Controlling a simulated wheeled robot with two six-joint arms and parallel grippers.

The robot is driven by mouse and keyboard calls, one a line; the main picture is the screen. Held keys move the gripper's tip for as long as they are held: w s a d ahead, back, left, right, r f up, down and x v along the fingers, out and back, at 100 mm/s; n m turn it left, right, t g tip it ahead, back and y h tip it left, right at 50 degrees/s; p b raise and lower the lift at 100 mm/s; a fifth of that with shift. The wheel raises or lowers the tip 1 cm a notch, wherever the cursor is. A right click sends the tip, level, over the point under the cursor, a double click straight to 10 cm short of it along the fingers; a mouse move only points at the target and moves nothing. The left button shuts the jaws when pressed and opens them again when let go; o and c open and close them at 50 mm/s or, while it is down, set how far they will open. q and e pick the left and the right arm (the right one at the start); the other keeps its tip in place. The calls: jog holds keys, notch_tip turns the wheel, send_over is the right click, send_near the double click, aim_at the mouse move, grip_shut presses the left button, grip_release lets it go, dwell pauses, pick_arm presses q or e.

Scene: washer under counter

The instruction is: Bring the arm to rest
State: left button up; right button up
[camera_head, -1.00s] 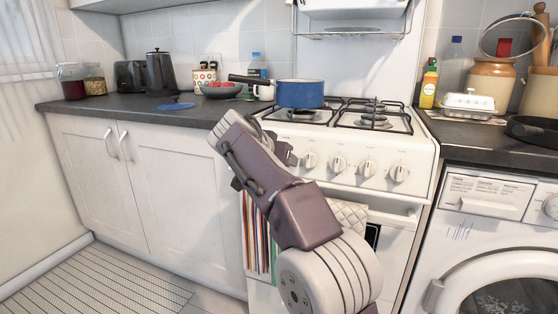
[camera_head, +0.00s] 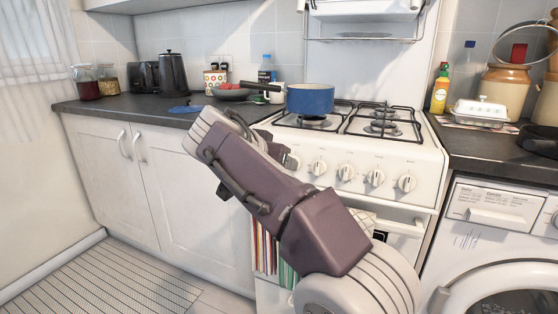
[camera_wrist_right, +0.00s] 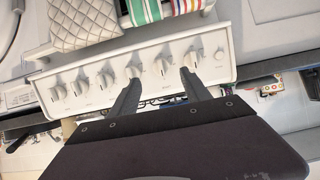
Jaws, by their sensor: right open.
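My right arm (camera_head: 290,205) rises from the lower right of the head view, bent in front of the stove, its upper end leaning up and to the left. My right gripper's fingers show only in part in the head view, beside the forearm near the stove front. In the right wrist view the right gripper (camera_wrist_right: 160,92) has its two dark fingers spread apart with nothing held between them. The stove's knob panel (camera_wrist_right: 150,68) lies beyond the fingers. My left gripper is not in view.
A blue pan (camera_head: 310,99) stands on the white stove's hob. A striped towel (camera_head: 265,247) and a quilted cloth (camera_wrist_right: 84,22) hang at the stove front. A washer (camera_head: 500,240) stands right. A floor mat (camera_head: 110,280) lies at lower left.

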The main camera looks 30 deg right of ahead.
jog(key=s+d+f+n+g+y+p, duration=0.1)
jog(key=s+f+g+p, duration=0.15)
jog(key=f, duration=0.45)
jog(key=s+d+f+n+g+y+p, duration=0.1)
jog(key=s+d+f+g+p, duration=0.15)
jog(key=f, duration=0.45)
jog(key=s+a+f+n+g+y+p, duration=0.1)
jog(key=s+a+f+n+y, duration=0.25)
jog(key=s+a+f, duration=0.4)
jog(key=s+a+f+n+g+y+p, duration=0.1)
jog(key=s+a+f+n+y, duration=0.25)
jog(key=s+f, duration=0.7)
jog(key=w+r+p, duration=0.3)
jog(key=r+p, duration=3.3)
jog(key=p, duration=0.2)
jog(key=shift+a+n, duration=0.35)
jog(key=shift+n, duration=0.05)
